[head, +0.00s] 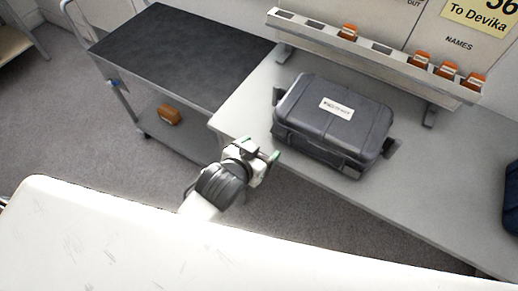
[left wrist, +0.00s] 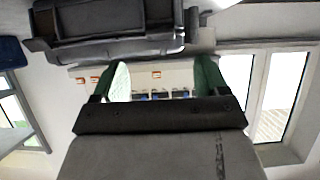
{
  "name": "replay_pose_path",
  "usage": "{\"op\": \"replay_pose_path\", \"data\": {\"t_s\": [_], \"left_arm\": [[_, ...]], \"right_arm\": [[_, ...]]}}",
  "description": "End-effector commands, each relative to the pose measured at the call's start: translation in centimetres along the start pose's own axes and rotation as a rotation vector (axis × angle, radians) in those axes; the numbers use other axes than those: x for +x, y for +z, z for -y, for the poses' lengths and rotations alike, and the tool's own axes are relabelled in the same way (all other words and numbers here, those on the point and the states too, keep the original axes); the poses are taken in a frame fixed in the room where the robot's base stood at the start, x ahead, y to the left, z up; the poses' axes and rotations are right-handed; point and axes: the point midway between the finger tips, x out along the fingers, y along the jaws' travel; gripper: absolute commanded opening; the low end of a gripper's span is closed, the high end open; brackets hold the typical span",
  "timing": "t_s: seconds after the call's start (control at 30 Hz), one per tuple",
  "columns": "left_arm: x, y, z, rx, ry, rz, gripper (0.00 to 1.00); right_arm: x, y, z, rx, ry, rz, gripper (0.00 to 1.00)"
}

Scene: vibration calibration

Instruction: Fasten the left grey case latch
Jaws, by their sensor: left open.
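The dark grey case (head: 330,115) lies on the table with its lid down and a white label on top. A dark latch flap (head: 278,96) sticks out at its left end, and another flap (head: 393,148) sticks out at its right end. My left gripper (head: 259,149) is open and empty, off the front left corner of the case and apart from it. In the left wrist view its two green-lined fingers (left wrist: 163,82) are spread, and the case (left wrist: 110,22) fills the upper left. My right gripper is not in view.
The light table (head: 250,105) has free room left of the case. A rail (head: 385,65) with several orange-topped items stands behind. A dark-topped cart (head: 180,50) adjoins at left, with an orange box (head: 168,115) on its lower shelf. A dark blue object (head: 511,195) is at right.

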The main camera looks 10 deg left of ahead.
Motion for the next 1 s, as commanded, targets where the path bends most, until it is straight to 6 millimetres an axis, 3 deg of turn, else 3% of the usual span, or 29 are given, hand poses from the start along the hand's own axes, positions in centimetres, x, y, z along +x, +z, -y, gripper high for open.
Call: {"op": "replay_pose_path", "data": {"t_s": [0.27, 0.5, 0.67, 0.87, 1.0], "left_arm": [[0.2, 0.4, -0.1, 0.001, 0.008, -0.010, 0.74], [1.5, 3.9, -1.2, 0.010, 0.076, -0.242, 0.74], [1.2, 5.4, -0.7, 0.003, 0.041, -0.415, 0.74], [1.1, 5.4, 0.0, -0.001, -0.002, -0.498, 0.74], [2.5, 4.2, 0.0, 0.000, -0.002, -0.501, 0.74]], "right_arm": [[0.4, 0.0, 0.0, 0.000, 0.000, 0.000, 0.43], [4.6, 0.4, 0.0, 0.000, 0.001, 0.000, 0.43], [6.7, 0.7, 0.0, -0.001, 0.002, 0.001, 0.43], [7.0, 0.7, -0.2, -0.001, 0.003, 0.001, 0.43], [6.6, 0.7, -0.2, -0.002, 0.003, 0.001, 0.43]]}}
